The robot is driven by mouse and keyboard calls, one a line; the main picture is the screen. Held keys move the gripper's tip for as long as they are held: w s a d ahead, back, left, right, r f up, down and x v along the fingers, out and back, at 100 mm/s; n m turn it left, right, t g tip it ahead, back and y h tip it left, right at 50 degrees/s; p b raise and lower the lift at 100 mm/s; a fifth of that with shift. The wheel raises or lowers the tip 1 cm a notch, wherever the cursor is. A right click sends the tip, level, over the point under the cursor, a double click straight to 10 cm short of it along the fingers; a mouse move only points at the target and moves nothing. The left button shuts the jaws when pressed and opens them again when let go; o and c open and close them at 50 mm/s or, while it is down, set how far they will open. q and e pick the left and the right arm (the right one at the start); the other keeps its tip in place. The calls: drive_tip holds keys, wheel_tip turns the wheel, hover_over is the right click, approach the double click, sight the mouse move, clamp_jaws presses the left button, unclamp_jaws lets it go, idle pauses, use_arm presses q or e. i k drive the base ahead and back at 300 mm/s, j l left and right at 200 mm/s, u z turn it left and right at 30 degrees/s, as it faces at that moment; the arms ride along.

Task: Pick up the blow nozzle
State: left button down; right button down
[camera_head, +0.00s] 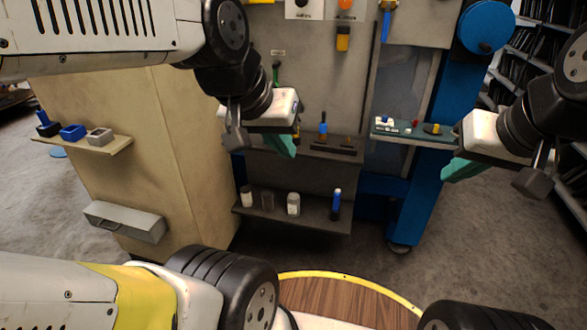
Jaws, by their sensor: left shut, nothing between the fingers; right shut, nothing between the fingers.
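I cannot tell for sure which thing is the blow nozzle. A slim blue tool with a yellow top (386,22) hangs on the machine's front at the upper right. A small blue upright piece (323,131) stands on the upper shelf. My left gripper (286,148), with teal fingers, is shut and empty in front of the upper shelf's left part. My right gripper (458,170) is shut and empty, to the right of the small side shelf. Neither gripper appears to touch anything.
The upper shelf (340,155) and lower shelf (300,215) project from the machine. The lower one holds white containers (293,204) and a blue bottle (336,206). A green side shelf (410,137) carries small parts.

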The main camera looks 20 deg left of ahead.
sight(336, 201)
drive_tip(key=i+j, duration=0.1)
drive_tip(key=i, duration=0.4)
drive_tip(key=i+j, duration=0.15)
drive_tip(key=i, duration=0.3)
drive_tip(key=i+j, duration=0.1)
drive_tip(key=i, duration=0.4)
drive_tip(key=k+l, duration=0.15)
drive_tip(key=k, duration=0.4)
drive_tip(key=k+l, duration=0.2)
drive_tip(key=k, duration=0.35)
drive_tip(key=u, duration=0.05)
